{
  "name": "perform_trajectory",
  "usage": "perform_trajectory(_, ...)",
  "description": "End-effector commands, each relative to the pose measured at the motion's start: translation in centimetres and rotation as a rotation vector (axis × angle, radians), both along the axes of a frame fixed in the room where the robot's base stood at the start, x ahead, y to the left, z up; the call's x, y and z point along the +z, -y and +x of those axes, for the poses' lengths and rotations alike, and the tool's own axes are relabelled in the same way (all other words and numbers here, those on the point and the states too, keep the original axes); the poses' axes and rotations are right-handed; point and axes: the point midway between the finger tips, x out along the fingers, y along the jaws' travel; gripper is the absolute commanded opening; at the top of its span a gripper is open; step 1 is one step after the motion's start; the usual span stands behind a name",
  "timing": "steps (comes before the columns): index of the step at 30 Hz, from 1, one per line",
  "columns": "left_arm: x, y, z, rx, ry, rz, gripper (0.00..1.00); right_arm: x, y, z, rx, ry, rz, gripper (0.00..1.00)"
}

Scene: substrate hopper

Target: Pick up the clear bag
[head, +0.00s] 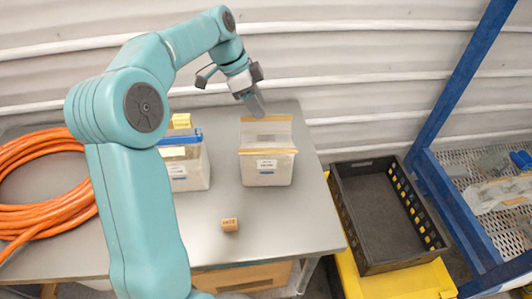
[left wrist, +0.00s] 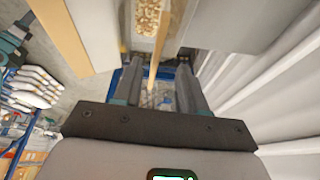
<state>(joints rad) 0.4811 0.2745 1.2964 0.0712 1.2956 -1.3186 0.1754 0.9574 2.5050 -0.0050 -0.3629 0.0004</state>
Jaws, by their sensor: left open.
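A pale, see-through bag (head: 500,194) lies on the mesh shelf of the blue rack at the far right of the head view; it looks like the clear bag. My left gripper (head: 256,105) is open, well to the left of it, above the back edge of a white bin with wooden strips (head: 266,170). In the left wrist view my open fingers (left wrist: 160,88) point past a wooden strip (left wrist: 157,55). Small clear and blue shapes show between them, too blurred to name. My right gripper is not in view.
A black crate (head: 384,215) stands on a yellow base right of the grey table (head: 290,232). A second bin with a blue rim (head: 187,165), a small wooden block (head: 230,225) and an orange hose coil (head: 40,185) are on the table. Blue rack posts (head: 462,80) border the shelf.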

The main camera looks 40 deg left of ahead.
Motion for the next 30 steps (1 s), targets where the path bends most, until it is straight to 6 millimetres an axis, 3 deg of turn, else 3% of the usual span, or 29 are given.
perform_trajectory(8,-2.4,0.6,0.8,-0.001,-0.002,-0.002,0.41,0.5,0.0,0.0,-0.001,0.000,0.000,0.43)
perform_trajectory(17,-6.6,1.5,1.7,-0.002,-0.003,-0.003,0.41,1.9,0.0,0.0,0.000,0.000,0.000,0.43)
perform_trajectory(30,-7.1,1.5,1.9,0.000,0.001,-0.001,0.41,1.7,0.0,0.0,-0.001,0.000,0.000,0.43)
